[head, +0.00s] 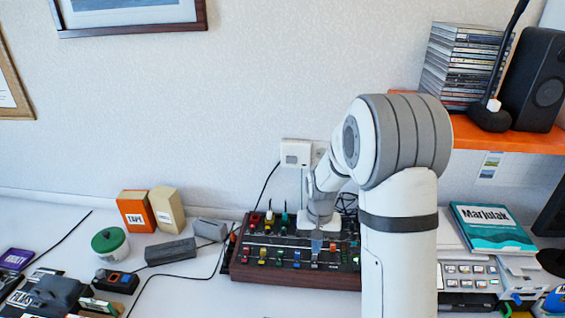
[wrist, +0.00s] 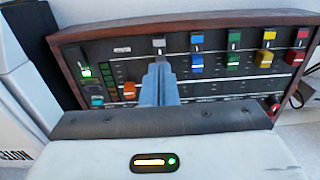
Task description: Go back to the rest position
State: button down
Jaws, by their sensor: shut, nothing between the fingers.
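My gripper (head: 316,247) is shut and empty, low over the mixer (head: 300,279) on the white desk in the head view. In the wrist view its blue-grey fingertips (wrist: 159,72) sit close together in front of the mixer (wrist: 125,36), just below a grey slider cap (wrist: 158,42). I cannot tell whether the fingertips touch the mixer. My arm rises at the right of the head view and hides the mixer's right part.
An orange shelf (head: 500,136) holds a stack of disc cases (head: 462,65) and a black speaker (head: 535,80), close to my arm.

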jog(key=s+r+n+t, duration=0.1)
jog(key=s+r, duration=0.7)
jog(key=s, duration=0.3)
jog(key=s+r+n+t, duration=0.1)
jog(key=s+r, duration=0.7)
jog(key=s, duration=0.4)
jog(key=shift+r+t, duration=0.25)
jog(key=shift+t, duration=0.15)
